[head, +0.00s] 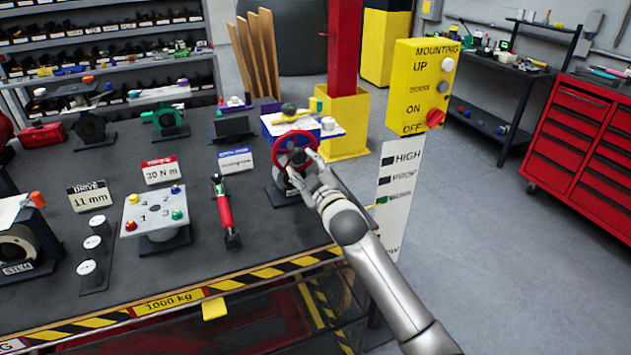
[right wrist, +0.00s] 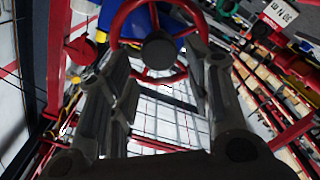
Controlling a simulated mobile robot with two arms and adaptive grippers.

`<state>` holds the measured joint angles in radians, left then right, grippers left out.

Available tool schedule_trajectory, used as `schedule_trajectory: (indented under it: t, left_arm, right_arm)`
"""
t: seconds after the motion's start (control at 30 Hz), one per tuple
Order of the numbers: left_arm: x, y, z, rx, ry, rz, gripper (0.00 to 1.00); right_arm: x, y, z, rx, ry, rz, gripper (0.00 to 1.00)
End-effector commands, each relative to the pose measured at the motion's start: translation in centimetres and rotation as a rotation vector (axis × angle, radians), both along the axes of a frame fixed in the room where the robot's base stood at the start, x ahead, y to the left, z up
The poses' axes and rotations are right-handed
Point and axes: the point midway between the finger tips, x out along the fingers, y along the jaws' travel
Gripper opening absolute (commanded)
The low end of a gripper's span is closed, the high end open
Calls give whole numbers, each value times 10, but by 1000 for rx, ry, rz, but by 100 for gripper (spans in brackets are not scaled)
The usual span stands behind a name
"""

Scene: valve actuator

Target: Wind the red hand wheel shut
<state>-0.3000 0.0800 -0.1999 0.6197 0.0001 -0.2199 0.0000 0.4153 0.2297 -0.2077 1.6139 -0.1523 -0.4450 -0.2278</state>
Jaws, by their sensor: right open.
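My right gripper (head: 303,168) is at the lower right of the wheel's rim in the head view. In the right wrist view, the red wheel (right wrist: 150,42) with its dark hub is beyond the fingertips. The open right gripper (right wrist: 160,65) has its two fingers spread on either side of the wheel's lower part. I cannot tell whether a finger touches the rim. My left gripper is not in view.
A red-handled tool (head: 223,212) and a plate with numbered coloured knobs (head: 154,212) lie left of the wheel. A yellow control box (head: 422,85) stands on a post to the right. A red pillar (head: 344,45) rises behind. Open floor lies at right.

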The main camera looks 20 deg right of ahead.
Motion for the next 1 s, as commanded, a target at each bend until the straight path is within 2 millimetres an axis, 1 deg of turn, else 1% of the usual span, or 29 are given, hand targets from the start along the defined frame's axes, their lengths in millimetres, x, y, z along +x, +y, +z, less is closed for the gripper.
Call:
schedule_trajectory:
  t: [0.03,0.2,0.4,0.6,1.0]
  left_arm:
    - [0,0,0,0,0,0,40]
    - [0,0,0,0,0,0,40]
    - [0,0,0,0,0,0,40]
    - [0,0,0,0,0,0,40]
    - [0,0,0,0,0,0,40]
  right_arm:
    - [-9,-1,-1,0,1,0,46]
    - [-33,-2,-1,0,1,-1,46]
    - [-53,-2,-1,1,2,-1,46]
    - [-59,-2,0,1,1,-1,46]
    - [-59,-2,-1,1,2,-1,46]
